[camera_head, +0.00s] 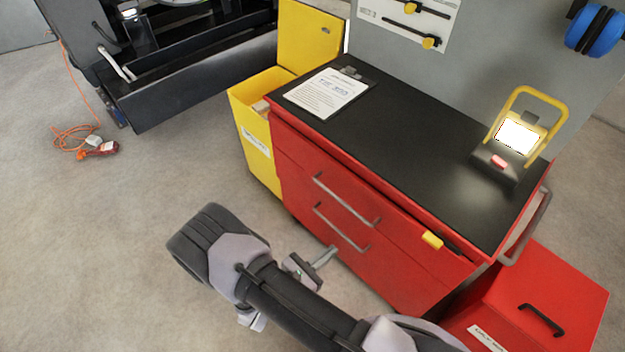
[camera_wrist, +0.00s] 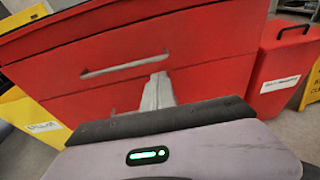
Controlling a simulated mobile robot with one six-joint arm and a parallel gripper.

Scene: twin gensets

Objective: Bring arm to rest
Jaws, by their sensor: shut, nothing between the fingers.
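My arm reaches in from the bottom of the head view, bent in front of the red tool cabinet (camera_head: 330,215). My gripper (camera_head: 328,257) is a short grey tip that points toward the cabinet's drawer fronts. In the wrist view my gripper (camera_wrist: 158,90) shows as closed grey fingers beyond the dark edge of the hand. The fingers are shut with nothing between them. The red cabinet front also fills much of the wrist view (camera_wrist: 200,55). Whether the fingertips touch the drawer front is hard to tell; they appear apart from it.
A yellow bin (camera_head: 252,140) stands left of the cabinet, a red lidded box (camera_head: 570,290) right of it. An orange cable (camera_head: 72,140) lies on the floor at left. Open floor lies left.

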